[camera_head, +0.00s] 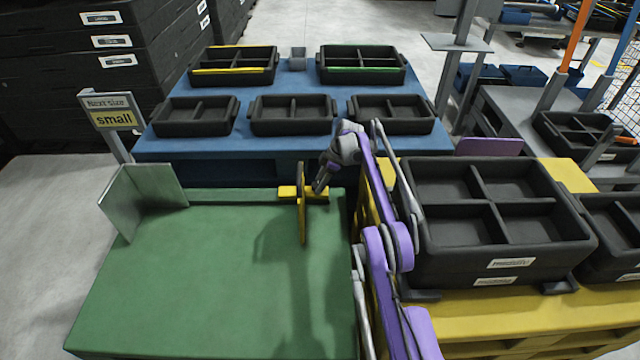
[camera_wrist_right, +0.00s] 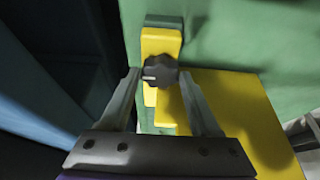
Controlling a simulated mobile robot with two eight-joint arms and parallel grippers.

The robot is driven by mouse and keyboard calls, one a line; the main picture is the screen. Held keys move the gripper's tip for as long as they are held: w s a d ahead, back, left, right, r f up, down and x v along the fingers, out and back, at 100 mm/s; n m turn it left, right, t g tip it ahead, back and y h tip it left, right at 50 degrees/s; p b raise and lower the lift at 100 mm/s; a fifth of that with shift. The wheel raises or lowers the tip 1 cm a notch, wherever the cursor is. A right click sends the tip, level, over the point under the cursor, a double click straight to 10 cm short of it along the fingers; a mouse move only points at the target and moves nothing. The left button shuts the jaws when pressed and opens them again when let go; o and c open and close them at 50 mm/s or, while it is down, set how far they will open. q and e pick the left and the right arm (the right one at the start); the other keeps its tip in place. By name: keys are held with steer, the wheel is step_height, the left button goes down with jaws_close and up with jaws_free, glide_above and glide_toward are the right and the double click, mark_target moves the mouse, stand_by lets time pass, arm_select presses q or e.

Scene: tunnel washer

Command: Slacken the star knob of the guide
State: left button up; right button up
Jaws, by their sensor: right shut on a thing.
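The guide (camera_head: 302,218) is a yellow upright plate with a short yellow foot, on the green table (camera_head: 200,270) near its far right. In the right wrist view the guide's yellow plate (camera_wrist_right: 225,110) and its slotted foot (camera_wrist_right: 160,42) show from above. The dark star knob (camera_wrist_right: 160,68) sits on the foot, with a pale mark on its left side. My right gripper (camera_wrist_right: 160,76) has one finger on each side of the knob and is shut on it. In the head view my right gripper (camera_head: 320,187) hides the knob. My left gripper is in neither view.
A grey angled plate (camera_head: 145,200) stands at the table's far left, by a sign (camera_head: 112,118) reading "Next size small". A blue table (camera_head: 290,146) with several black trays lies behind. Black crates (camera_head: 495,240) on a yellow pallet stand right of my right arm. The green table's middle is clear.

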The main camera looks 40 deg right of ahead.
stand_by(0.8)
steer(key=o, duration=1.1)
